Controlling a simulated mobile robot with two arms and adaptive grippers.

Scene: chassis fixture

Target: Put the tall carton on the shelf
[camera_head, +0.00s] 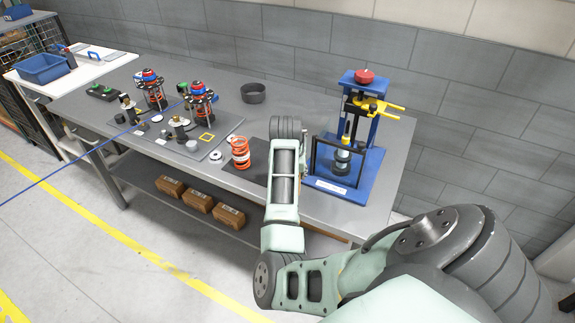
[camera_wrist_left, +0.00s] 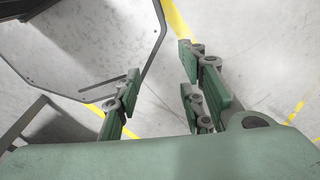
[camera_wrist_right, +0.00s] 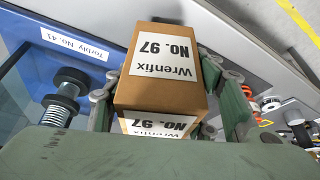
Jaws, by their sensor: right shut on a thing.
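In the right wrist view, a brown carton (camera_wrist_right: 160,82) with white labels reading "Wrenfix No. 97" sits between the fingers of my right gripper (camera_wrist_right: 170,105), which is shut on it. In the head view my right arm reaches over the workbench, and its forearm hides the gripper and the held carton. My left gripper (camera_wrist_left: 160,95) is open and empty above the floor in its wrist view; it is not in the head view. The lower shelf (camera_head: 145,178) under the workbench holds three smaller-looking brown cartons (camera_head: 198,201) in a row.
The grey workbench (camera_head: 225,98) carries a blue press (camera_head: 365,155) close to the right of my forearm, an orange spring (camera_head: 240,152), a dark ring (camera_head: 253,93) and spring assemblies (camera_head: 150,88). A white table with a blue bin (camera_head: 43,68) stands left. The floor in front is clear.

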